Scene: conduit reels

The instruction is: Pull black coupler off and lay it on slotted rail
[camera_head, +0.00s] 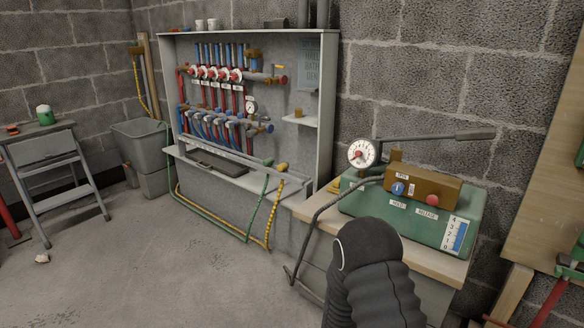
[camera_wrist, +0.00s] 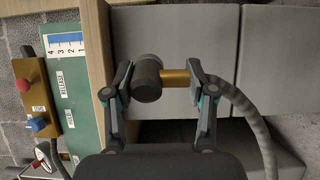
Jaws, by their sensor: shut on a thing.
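In the wrist view, my gripper (camera_wrist: 162,78) is beside the bench edge. Its fingers close across a black coupler (camera_wrist: 147,78) and a brass fitting (camera_wrist: 175,77). The coupler is against the left finger, and the brass piece joins it and runs to the right finger. A grey hose (camera_wrist: 243,103) curves away beyond the right finger; the finger hides where it meets the brass. In the head view my black arm hides the gripper and coupler. A long grey rail (camera_head: 222,149) runs along the wall cabinet; slots cannot be made out.
A green pump box (camera_head: 400,215) with a gauge (camera_head: 363,153) and long lever (camera_head: 440,137) stands on the bench (camera_head: 425,255). A hose (camera_head: 313,220) hangs off its left side. Green and yellow hoses (camera_head: 265,215) hang from the cabinet.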

